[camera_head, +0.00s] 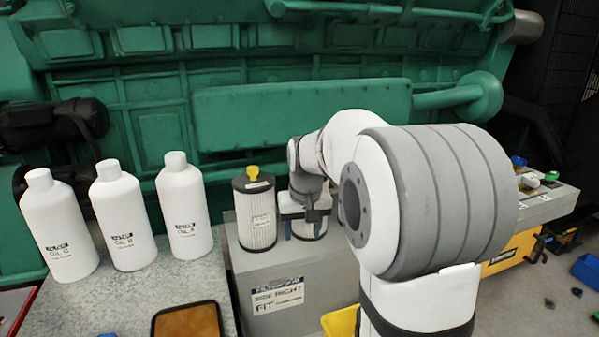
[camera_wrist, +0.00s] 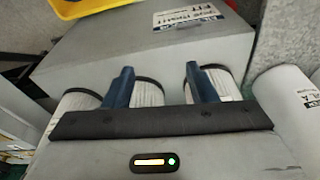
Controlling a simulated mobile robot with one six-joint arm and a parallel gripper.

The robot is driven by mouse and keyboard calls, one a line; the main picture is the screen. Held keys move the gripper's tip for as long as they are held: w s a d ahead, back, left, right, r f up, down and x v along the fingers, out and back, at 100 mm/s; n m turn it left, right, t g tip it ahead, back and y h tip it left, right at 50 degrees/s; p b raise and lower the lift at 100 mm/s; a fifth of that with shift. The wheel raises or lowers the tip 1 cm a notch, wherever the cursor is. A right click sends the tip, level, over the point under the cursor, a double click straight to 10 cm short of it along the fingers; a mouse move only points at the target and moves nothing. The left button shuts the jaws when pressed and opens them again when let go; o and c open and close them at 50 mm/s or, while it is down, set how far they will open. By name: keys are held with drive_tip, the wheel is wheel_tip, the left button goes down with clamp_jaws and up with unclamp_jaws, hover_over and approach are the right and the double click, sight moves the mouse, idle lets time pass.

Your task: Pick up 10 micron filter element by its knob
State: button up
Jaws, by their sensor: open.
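A pleated white filter element (camera_head: 256,222) with a dark top cap and a yellow knob stands upright on a grey box; its label is too small to read. A second filter element (camera_head: 307,229) stands to its right, mostly behind my gripper (camera_head: 306,222). In the wrist view, my gripper (camera_wrist: 161,84) is open, its two blue fingers spread around this middle filter element (camera_wrist: 149,94). One filter element (camera_wrist: 223,82) is at the right finger and another (camera_wrist: 78,101) is at the left. The caps and knobs are hidden there. I cannot tell which is the 10 micron one.
Several white oil bottles (camera_head: 123,217) stand on the left bench. A grey box (camera_head: 245,283) with a sign carries the filters. A yellow bin (camera_head: 340,322) is in front of it. The green engine (camera_head: 300,120) stands behind. My arm hides the right side of the box.

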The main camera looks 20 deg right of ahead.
drive_tip(key=w+d+r+p, duration=0.3)
drive_tip(key=w+r+p, duration=0.3)
drive_tip(key=r+p, duration=0.25)
drive_tip(key=w+d+r+p, duration=0.4)
drive_tip(key=w+r+p, duration=0.25)
drive_tip(key=r, duration=0.35)
drive_tip(key=shift+m+t, duration=0.4)
drive_tip(key=shift+t, duration=0.1)
drive_tip(key=p+x, duration=0.2)
drive_tip(key=x, duration=0.6)
drive_tip(key=shift+d, duration=0.1)
drive_tip(key=shift+c, duration=0.5)
clamp_jaws()
drive_tip(key=shift+p, duration=0.3)
